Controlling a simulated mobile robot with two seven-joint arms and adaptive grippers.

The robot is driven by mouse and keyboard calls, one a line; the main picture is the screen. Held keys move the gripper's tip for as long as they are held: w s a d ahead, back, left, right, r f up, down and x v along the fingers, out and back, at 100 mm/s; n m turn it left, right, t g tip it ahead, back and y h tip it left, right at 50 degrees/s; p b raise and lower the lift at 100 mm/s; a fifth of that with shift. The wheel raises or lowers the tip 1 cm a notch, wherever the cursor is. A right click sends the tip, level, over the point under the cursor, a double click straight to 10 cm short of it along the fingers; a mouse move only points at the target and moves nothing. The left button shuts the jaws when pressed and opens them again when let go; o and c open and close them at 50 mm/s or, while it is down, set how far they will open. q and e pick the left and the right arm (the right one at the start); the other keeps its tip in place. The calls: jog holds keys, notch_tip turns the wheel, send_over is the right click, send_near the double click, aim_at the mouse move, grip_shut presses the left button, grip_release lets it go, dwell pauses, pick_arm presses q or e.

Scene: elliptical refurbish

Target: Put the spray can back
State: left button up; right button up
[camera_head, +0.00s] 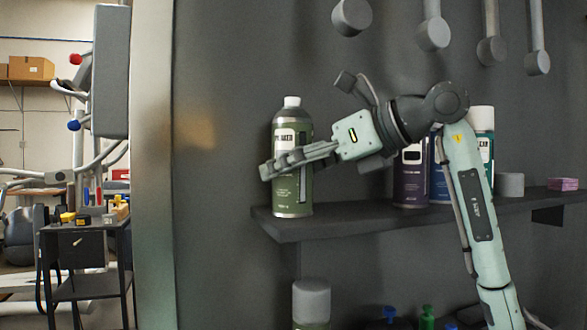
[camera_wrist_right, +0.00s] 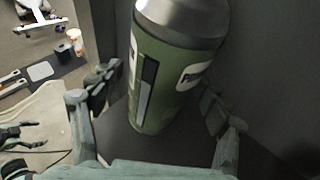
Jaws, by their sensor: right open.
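My right gripper (camera_head: 285,163) reaches in from the right, level with the can's middle. In the right wrist view its open fingers (camera_wrist_right: 158,95) lie on both sides of the green can (camera_wrist_right: 165,65). A gap shows on the left side; contact on the right side cannot be told. The can's base appears to rest on the shelf. My left gripper is not in view.
A purple can (camera_head: 411,175), a blue can (camera_head: 438,180) and a white-capped can (camera_head: 481,125) stand behind my right arm. Another can (camera_head: 311,300) stands below. Grey rods hang above.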

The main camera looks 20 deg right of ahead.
jog(key=shift+r, duration=0.2)
jog(key=v, duration=1.2)
jog(key=shift+a+f, duration=0.1)
dwell(0.8)
